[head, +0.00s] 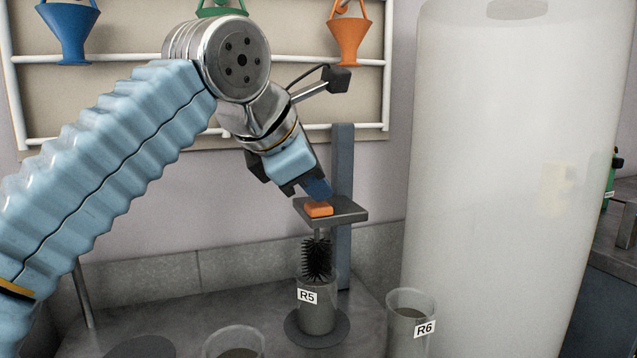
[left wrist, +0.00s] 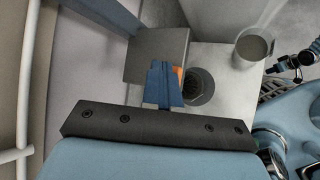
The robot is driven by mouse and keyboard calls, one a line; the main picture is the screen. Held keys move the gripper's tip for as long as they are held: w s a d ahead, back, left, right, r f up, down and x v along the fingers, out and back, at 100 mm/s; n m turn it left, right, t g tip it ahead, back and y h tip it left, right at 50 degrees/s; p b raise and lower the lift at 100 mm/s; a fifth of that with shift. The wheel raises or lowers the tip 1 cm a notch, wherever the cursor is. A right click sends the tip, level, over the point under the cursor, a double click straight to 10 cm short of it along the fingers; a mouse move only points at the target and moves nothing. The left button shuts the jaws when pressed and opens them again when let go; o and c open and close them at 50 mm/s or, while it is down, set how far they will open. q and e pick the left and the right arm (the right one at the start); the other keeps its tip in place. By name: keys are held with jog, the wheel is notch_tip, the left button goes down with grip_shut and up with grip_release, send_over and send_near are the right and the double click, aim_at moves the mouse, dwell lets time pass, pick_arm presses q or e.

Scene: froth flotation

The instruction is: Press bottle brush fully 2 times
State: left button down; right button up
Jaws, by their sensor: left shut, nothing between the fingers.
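The bottle brush (head: 316,258) has black bristles and hangs upright below a grey plate (head: 345,211) on a blue-grey post (head: 342,160). Its lower bristles are at the mouth of the beaker labelled R5 (head: 318,315). An orange block (head: 318,209) sits on top of the plate, above the brush. My left gripper (head: 318,190) is shut and empty, its blue fingertips pointing down right above the orange block. Whether they touch it I cannot tell. In the left wrist view the shut fingers (left wrist: 165,85) cover most of the orange block (left wrist: 178,73). My right gripper is not in view.
Beaker R6 (head: 410,318) stands right of R5, and another beaker (head: 234,342) stands at the front. A large whitish cylinder (head: 500,180) fills the right side. Coloured funnels (head: 348,38) hang on a wall rack behind my arm.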

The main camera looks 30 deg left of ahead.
aim_at(316, 206)
pick_arm(q)
jog(key=shift+f+b, duration=1.3)
jog(key=shift+f, duration=0.4)
dwell(1.0)
jog(key=shift+r, duration=0.1)
notch_tip(316, 206, up, 6)
jog(key=p, duration=0.6)
jog(key=shift+f, duration=0.25)
jog(key=shift+r+p, duration=1.1)
jog(key=shift+p, duration=0.05)
jog(key=shift+f, duration=0.15)
jog(key=shift+f, duration=0.3)
